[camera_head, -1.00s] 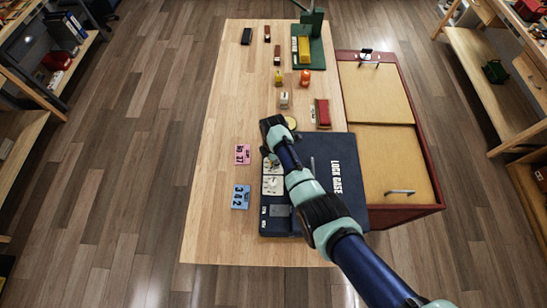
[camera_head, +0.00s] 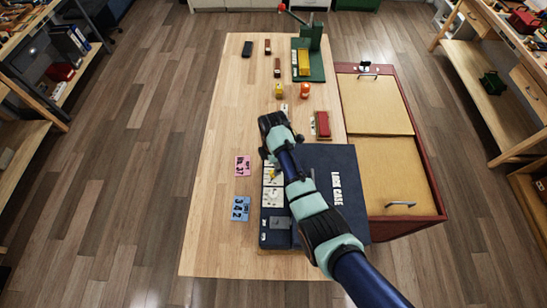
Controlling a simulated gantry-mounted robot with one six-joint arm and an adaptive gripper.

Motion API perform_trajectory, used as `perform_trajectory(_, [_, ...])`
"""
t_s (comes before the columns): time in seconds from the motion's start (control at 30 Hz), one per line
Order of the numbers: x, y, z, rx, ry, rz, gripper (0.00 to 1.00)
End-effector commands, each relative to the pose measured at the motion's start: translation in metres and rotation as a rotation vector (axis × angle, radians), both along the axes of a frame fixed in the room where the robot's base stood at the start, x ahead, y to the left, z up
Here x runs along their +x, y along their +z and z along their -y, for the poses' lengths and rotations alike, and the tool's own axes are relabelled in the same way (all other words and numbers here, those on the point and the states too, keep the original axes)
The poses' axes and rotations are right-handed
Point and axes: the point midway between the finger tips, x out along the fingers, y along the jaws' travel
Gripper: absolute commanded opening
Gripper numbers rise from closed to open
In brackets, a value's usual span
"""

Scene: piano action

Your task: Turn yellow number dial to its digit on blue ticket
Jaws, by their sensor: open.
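My arm covers part of the case.
A pink ticket (camera_head: 242,166) lies above the blue one. Red, yellow and orange items and a green press (camera_head: 310,60) stand further back. A red-framed cabinet (camera_head: 436,190) with wooden panels adjoins on the right. The table's left side is clear.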

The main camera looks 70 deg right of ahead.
Motion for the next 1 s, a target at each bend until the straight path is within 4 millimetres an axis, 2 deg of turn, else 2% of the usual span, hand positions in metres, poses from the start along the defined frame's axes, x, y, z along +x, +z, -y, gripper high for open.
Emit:
perform_trajectory(0.1, [0.001, 0.027, 0.001, -0.003, 0.000, 0.003, 0.59])
perform_trajectory(0.3, [0.000, 0.049, 0.000, 0.000, 0.000, 0.000, 0.59])
perform_trajectory(1.0, [0.001, 0.052, -0.001, -0.001, -0.001, 0.001, 0.59])
